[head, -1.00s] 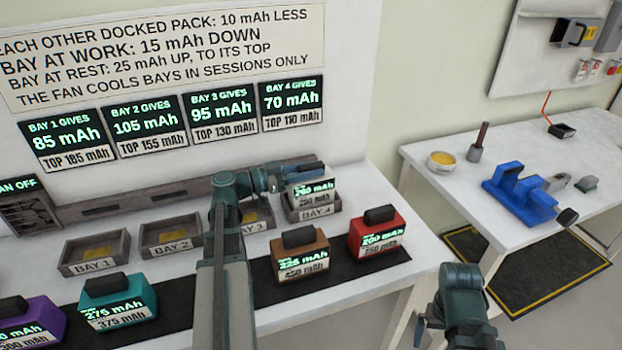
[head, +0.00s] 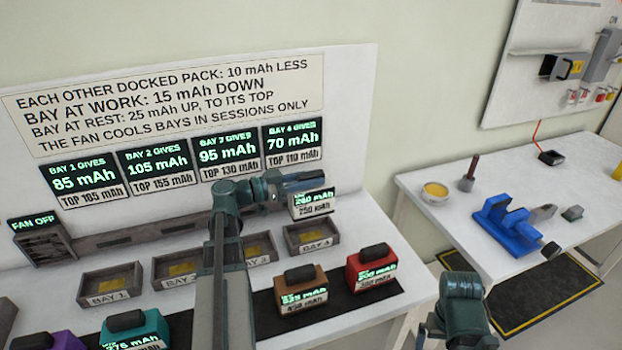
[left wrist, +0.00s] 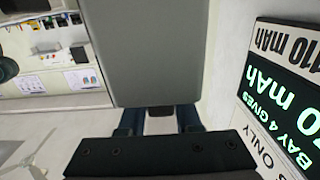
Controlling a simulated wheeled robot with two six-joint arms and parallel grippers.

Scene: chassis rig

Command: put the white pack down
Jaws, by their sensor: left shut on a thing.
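The white pack (head: 312,203) hangs from my left gripper (head: 300,182), upright, with a lit green readout on its front. It is above and apart from the bay 4 tray (head: 312,237), whose inside looks empty. The fingers are shut on the pack's dark handle. In the left wrist view the pack (left wrist: 145,55) is a large plain grey face beyond the fingers (left wrist: 160,120), with part of the handle between them. Only teal links of my right arm show at the lower right; its fingers are not visible.
Brown (head: 301,290), red (head: 371,269), teal (head: 135,330) and purple (head: 48,341) packs stand on the black strip. The sign board (head: 180,100) rises behind.

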